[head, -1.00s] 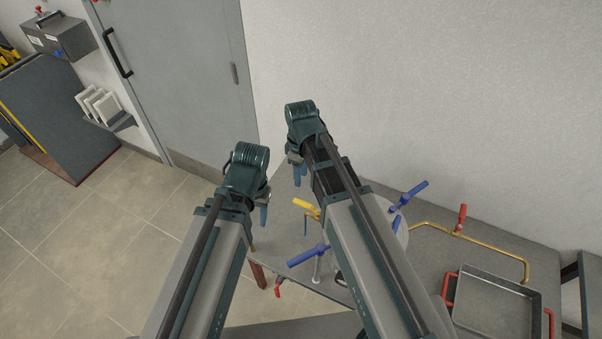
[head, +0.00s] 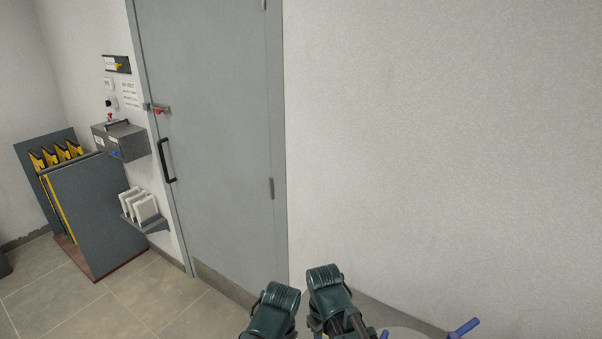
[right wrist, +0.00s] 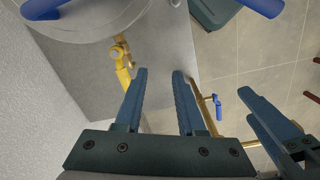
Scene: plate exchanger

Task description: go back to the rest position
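In the head view both of my forearms rise from the bottom edge, with the dark green wrists side by side near the bottom middle; the fingers are hidden there. In the right wrist view my right gripper (right wrist: 160,74) has its two blue fingers apart with nothing between them, above the grey bench (right wrist: 168,55). A blue finger of my left gripper (right wrist: 268,122) shows at the right of that view, close beside the right gripper.
A yellow valve handle (right wrist: 122,72) and a small blue handle (right wrist: 218,106) on brass piping are near the right fingers. A blue handle (head: 463,328) shows at the bottom right. A grey door (head: 215,130), wall box (head: 120,141) and shelf (head: 146,224) stand left; bare floor lies below.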

